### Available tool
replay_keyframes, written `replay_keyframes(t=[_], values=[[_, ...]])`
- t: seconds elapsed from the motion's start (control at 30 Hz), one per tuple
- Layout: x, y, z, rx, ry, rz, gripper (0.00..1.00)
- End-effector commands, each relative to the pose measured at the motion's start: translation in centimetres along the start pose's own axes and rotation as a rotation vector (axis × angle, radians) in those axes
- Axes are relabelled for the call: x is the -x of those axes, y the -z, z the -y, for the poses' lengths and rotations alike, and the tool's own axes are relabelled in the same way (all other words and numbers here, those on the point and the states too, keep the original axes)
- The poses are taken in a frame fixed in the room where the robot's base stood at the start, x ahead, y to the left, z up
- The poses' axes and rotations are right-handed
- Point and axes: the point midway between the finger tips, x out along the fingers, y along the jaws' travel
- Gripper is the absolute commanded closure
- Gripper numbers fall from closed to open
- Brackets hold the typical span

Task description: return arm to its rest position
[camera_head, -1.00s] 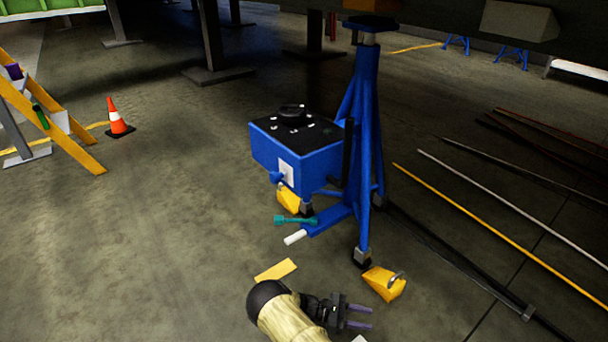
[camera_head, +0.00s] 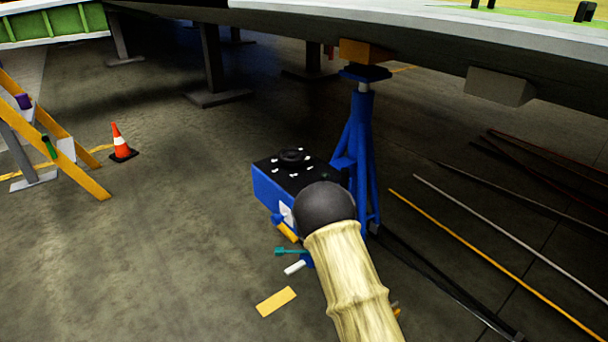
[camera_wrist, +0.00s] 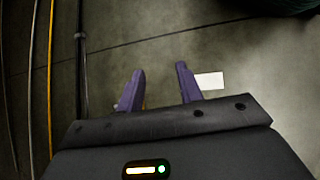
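My gripper (camera_wrist: 159,88) shows in the wrist view with its two purple fingers apart and nothing between them. Bare concrete floor lies beyond the fingertips, and a white flat piece (camera_wrist: 209,81) lies on the floor just right of the right finger. A bit of yellow shows low beside the left finger. In the head view my arm, in a tan sleeve with a dark round joint, rises from the bottom edge in front of the blue jack stand. My gripper is out of sight in the head view.
A blue box (camera_head: 271,192) with a black top stands by the blue jack stand (camera_head: 360,125) under the wing (camera_head: 420,45). A yellow plate (camera_head: 276,301), teal tool (camera_head: 290,252) and orange cone (camera_head: 121,142) are on the floor. Long rods (camera_head: 480,255) lie at right.

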Motion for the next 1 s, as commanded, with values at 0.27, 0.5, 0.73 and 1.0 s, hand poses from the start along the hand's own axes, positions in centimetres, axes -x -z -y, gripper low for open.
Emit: replay_keyframes(t=[0.27, 0.5, 0.73, 1.0], values=[[7.4, -7.5, 0.1, -0.183, 0.137, -0.241, 0.64], [12.9, -13.8, 0.7, -0.344, 0.225, -0.436, 0.64], [17.4, -20.0, 1.5, -0.502, 0.287, -0.611, 0.64], [20.3, -25.0, 2.5, -0.640, 0.323, -0.752, 0.64]])
